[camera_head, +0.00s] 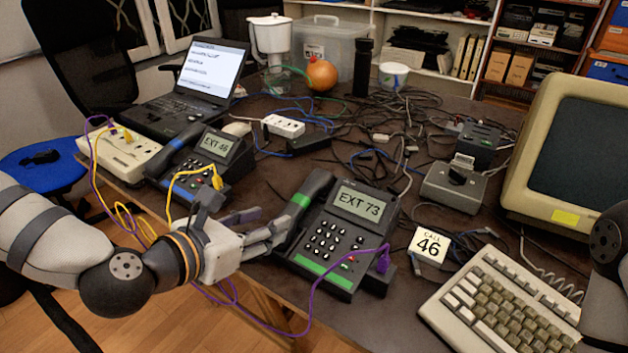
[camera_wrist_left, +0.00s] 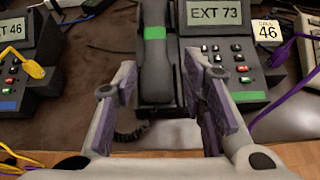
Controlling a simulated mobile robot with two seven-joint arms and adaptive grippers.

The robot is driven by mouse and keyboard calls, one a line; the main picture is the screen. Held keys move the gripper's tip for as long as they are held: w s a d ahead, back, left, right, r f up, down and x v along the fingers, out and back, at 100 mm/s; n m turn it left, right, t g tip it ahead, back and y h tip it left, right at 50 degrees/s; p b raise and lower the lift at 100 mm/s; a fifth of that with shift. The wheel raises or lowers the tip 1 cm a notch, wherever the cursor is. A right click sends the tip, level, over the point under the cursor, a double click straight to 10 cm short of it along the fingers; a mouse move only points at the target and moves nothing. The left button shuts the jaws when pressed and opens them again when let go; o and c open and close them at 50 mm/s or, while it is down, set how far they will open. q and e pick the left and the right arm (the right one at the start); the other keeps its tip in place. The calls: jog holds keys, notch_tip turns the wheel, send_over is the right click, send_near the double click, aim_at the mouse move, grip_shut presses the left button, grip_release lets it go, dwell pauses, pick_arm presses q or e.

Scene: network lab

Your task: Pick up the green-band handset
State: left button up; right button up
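The green-band handset (camera_head: 302,207) rests on the left side of the EXT 73 phone (camera_head: 333,240). It is dark with a green band, and in the left wrist view the handset (camera_wrist_left: 154,60) stands upright in the picture, straight ahead. My left gripper (camera_head: 272,229) is at the table's front edge, just left of the phone. In the left wrist view its fingers (camera_wrist_left: 165,90) are spread apart, with the handset's lower end and cradle seen between and beyond them. Nothing is gripped. My right gripper does not show; only part of my right arm is at the right edge.
The EXT 46 phone (camera_head: 208,157) with a blue-band handset stands to the left. A purple cable (camera_head: 318,286) hangs over the front edge. A CALL 46 card (camera_head: 430,246) and a keyboard (camera_head: 505,305) lie to the right. Tangled cables (camera_head: 370,130) cover the back.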

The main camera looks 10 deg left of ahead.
aim_at(299, 200)
pick_arm(q)
jog(key=w, duration=0.1)
jog(key=w+b, duration=0.1)
jog(key=w+f+b, duration=0.1)
jog(key=shift+d+f+n, duration=0.1)
jog(key=shift+d+n, duration=0.2)
jog(key=shift+d, duration=0.1)
jog(key=x, duration=0.5)
jog(key=r+b+x, duration=0.1)
jog(key=x, duration=0.2)
jog(key=shift+w+f, duration=0.2)
jog(key=shift+w, duration=0.4)
jog(key=shift+r, duration=0.1)
grip_shut()
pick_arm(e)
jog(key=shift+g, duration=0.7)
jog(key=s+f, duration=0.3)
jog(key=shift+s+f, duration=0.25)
